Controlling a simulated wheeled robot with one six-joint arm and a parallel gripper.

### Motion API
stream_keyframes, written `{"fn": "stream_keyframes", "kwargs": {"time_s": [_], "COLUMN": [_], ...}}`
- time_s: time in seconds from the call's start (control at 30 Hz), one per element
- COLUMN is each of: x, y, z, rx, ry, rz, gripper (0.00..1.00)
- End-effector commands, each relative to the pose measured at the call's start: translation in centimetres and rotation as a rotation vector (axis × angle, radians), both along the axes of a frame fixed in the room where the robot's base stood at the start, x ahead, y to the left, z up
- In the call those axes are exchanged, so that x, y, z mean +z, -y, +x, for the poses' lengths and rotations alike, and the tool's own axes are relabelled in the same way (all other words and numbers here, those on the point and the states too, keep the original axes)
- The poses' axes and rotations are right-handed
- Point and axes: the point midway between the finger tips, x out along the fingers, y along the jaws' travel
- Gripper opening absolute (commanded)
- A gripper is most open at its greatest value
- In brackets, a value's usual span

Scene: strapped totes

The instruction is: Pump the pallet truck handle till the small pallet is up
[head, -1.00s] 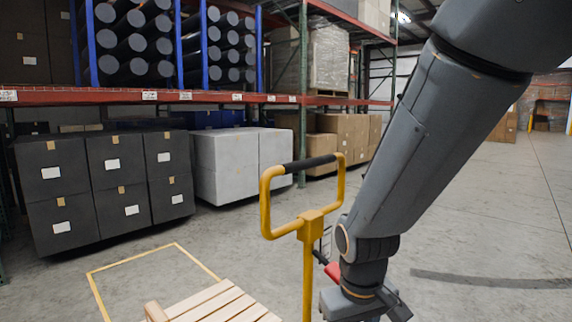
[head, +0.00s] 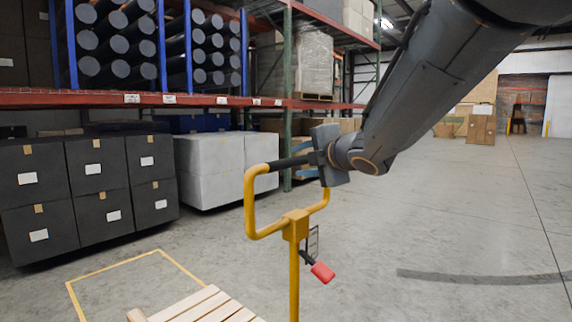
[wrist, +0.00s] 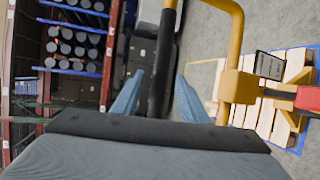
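The yellow pallet truck handle (head: 293,255) stands upright as a loop with a black grip bar (head: 287,163) across its top. A red lever (head: 322,271) sticks out below the loop. My gripper (head: 306,160) is at the right part of the grip bar, its blue fingers one above and one below it. In the wrist view the bar (wrist: 161,55) passes between the two open fingers (wrist: 159,92), with a gap on each side. The small wooden pallet (head: 207,306) is low at the bottom edge, partly cut off; its height off the floor cannot be told.
A yellow floor outline (head: 115,264) surrounds the pallet's far side. Dark boxes (head: 98,190) and white boxes (head: 212,170) stand under a rack (head: 75,98) behind. The concrete floor to the right (head: 450,220) is clear.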

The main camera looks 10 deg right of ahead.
Motion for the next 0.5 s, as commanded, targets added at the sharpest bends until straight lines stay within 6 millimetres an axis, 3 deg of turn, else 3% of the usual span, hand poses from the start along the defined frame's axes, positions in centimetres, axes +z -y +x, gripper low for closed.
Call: {"fn": "stream_keyframes", "kwargs": {"time_s": [0.2, 0.5], "x": [-0.8, -1.1], "y": [-0.7, -0.9], "z": [2.9, 4.1], "rx": [-0.001, -0.002], "ry": [-0.002, -0.001], "rz": [0.001, 0.002], "gripper": [0.40, 0.40]}}
